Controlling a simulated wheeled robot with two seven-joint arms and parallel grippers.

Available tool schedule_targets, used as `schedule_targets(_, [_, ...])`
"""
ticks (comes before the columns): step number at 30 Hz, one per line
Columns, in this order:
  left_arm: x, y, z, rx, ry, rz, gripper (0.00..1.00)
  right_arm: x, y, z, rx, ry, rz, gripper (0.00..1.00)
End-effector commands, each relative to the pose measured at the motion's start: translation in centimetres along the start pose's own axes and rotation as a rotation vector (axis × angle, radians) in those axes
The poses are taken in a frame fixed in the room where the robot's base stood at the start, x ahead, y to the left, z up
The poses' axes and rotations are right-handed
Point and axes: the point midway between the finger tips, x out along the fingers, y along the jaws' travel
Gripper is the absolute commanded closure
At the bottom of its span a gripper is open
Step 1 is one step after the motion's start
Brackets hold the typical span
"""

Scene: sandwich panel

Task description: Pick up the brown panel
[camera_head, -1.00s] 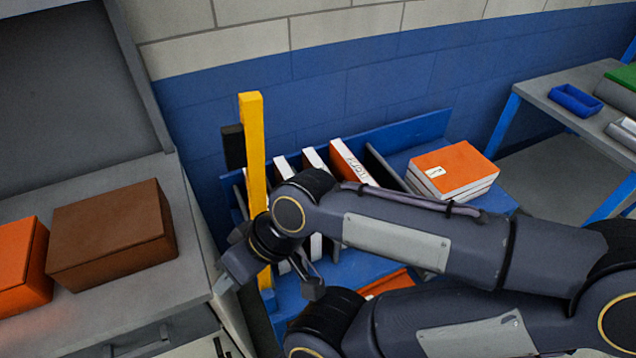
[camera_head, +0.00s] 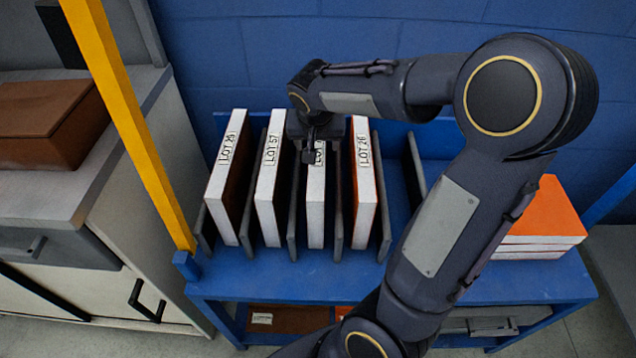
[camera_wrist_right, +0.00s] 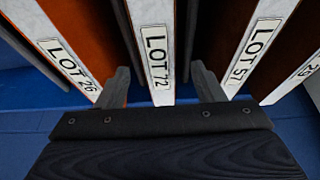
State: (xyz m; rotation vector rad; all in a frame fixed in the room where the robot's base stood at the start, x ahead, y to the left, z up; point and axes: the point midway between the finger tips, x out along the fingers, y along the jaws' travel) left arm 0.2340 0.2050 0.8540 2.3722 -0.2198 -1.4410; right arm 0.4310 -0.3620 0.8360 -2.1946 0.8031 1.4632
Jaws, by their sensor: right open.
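Several white-edged panels stand upright in slots of a blue rack: LOT 29 (camera_head: 228,185), LOT 57 (camera_head: 268,190), LOT 72 (camera_head: 315,215) and LOT 26 (camera_head: 365,195). LOT 29 shows a brown face; LOT 26 shows an orange edge strip. The face color of LOT 72 is hard to tell. My right gripper (camera_head: 318,145) is above LOT 72, covering part of its label in the head view. In the right wrist view the open fingers (camera_wrist_right: 162,88) lie either side of LOT 72's edge (camera_wrist_right: 155,25), with visible gaps. My left gripper is not in view.
Grey dividers (camera_head: 292,225) stand between the panels. Orange-topped panels (camera_head: 545,220) lie stacked at the right of the blue rack (camera_head: 300,275). A yellow post (camera_head: 130,120) rises at the rack's left, beside a cabinet carrying a brown box (camera_head: 45,120).

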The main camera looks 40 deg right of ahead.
Motion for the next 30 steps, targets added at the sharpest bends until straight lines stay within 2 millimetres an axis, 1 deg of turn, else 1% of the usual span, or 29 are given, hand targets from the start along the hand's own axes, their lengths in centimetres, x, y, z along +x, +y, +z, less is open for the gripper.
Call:
schedule_targets(1, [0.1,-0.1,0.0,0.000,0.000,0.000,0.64,0.7,0.0,0.1,-0.001,-0.003,0.002,0.38])
schedule_targets(5, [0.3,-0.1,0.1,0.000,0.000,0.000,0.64,2.2,0.1,0.1,-0.001,-0.004,0.003,0.38])
schedule_targets(9, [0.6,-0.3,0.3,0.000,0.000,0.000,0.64,4.4,0.2,0.2,-0.002,-0.004,0.002,0.38])
schedule_targets(12, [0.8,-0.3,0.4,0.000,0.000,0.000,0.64,5.7,0.2,0.2,-0.002,-0.004,0.002,0.38])
schedule_targets(15, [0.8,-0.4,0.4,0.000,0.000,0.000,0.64,6.2,0.1,0.1,-0.002,-0.002,-0.001,0.38])
schedule_targets(21, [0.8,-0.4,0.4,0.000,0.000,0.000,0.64,6.2,0.1,0.1,-0.002,-0.002,-0.002,0.38])
schedule_targets(22, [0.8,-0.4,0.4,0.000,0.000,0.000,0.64,6.2,0.1,0.1,-0.002,-0.002,-0.002,0.40])
schedule_targets(23, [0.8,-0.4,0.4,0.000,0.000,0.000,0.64,6.2,0.1,0.1,-0.002,-0.002,-0.002,0.43])
schedule_targets(30, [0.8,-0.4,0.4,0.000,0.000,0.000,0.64,6.2,0.1,0.1,-0.002,-0.002,-0.002,0.75])
